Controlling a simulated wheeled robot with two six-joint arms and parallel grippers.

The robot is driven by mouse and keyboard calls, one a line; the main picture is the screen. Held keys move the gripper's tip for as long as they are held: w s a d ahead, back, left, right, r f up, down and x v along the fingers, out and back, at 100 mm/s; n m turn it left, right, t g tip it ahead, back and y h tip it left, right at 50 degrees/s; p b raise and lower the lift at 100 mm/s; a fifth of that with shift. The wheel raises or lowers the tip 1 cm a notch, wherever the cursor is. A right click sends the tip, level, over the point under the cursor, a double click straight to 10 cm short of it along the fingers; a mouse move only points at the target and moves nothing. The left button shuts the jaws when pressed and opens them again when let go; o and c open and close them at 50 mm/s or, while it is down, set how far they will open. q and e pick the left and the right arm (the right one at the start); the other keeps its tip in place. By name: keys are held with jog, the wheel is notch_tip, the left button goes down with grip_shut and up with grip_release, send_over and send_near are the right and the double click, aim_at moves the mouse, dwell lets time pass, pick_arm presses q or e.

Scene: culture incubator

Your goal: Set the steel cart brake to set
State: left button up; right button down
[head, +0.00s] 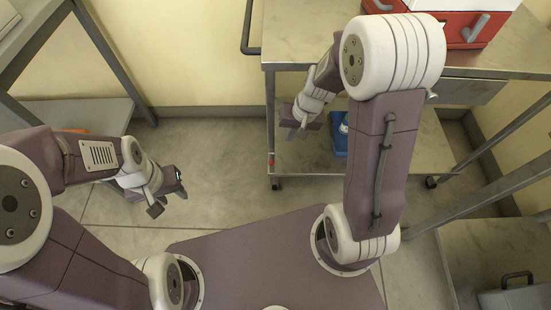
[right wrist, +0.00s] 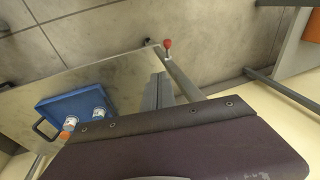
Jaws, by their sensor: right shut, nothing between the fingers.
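The steel cart (head: 310,50) stands at the back right, with a lower shelf (head: 305,158) beneath its top. A small red-tipped lever, apparently the brake, is low on its front left leg in the head view (head: 271,160). In the right wrist view its red knob (right wrist: 167,44) shows beyond my fingertips, apart from them. My right gripper (head: 292,132) is shut and empty, above the lower shelf and close to that leg; its fingers also show in the right wrist view (right wrist: 157,92). My left gripper (head: 170,196) hangs over the floor to the left, apparently open and empty.
A blue tray (right wrist: 78,102) with small bottles is on the lower shelf, beside my right gripper. A red case (head: 468,28) stands on the cart top. A grey-framed table (head: 85,118) is at left. The floor between (head: 225,165) is clear.

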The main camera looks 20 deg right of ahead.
jog(key=shift+r, duration=0.1)
jog(key=b, duration=0.7)
send_near(271, 159)
notch_tip(271, 159, down, 4)
jog(key=w+d, duration=0.1)
jog(key=d, duration=0.2)
jog(key=a+f, duration=0.1)
jog(key=a+f+b, duration=0.1)
jog(key=a, duration=0.1)
jog(key=shift+s, duration=0.1)
